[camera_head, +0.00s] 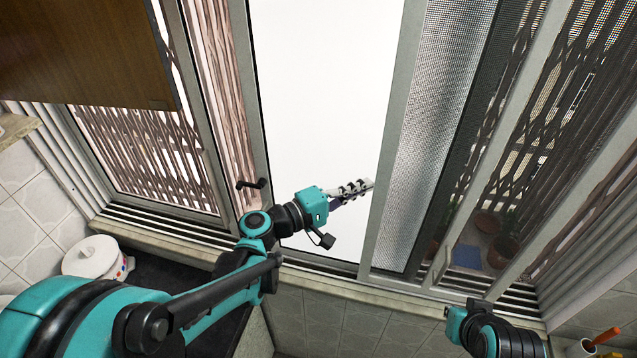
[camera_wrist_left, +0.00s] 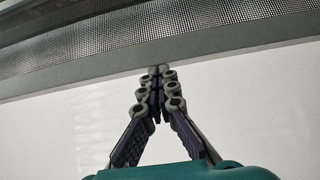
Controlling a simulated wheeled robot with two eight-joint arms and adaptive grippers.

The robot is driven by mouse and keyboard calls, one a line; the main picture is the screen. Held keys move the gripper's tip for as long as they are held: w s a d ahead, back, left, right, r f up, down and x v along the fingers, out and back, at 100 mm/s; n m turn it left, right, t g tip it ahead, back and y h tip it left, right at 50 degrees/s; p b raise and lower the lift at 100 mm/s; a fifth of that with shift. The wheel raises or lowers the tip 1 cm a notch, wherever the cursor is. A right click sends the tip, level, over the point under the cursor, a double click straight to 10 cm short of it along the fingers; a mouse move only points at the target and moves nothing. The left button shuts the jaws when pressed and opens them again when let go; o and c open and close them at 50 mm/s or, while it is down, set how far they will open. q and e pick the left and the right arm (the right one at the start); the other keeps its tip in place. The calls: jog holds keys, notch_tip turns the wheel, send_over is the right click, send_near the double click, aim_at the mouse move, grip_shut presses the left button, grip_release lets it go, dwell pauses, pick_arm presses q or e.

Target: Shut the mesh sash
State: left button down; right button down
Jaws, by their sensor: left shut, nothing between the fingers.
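The mesh sash (camera_head: 437,110) is a grey-framed panel of fine dark mesh standing right of the middle of the window. A wide bright opening lies left of its upright frame edge. My left gripper (camera_head: 369,185) is shut and empty in that opening, its tips at the sash's left frame edge. In the left wrist view the closed fingertips (camera_wrist_left: 157,70) meet the pale frame bar below the mesh (camera_wrist_left: 200,42); I cannot tell whether they press on it. Part of my right arm shows at the bottom right, but its fingers do not show.
A left window panel (camera_head: 258,100) with a black handle (camera_head: 251,184) stands across the opening. A brown cabinet (camera_head: 85,50) hangs at upper left. A white lidded pot (camera_head: 95,258) stands on the dark counter. A utensil holder (camera_head: 580,348) is at lower right.

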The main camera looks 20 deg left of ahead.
aim_at(439, 197)
pick_arm(q)
jog(key=d+b, duration=0.1)
jog(key=d, duration=1.4)
jog(key=shift+d, duration=0.4)
jog(key=shift+a, duration=0.15)
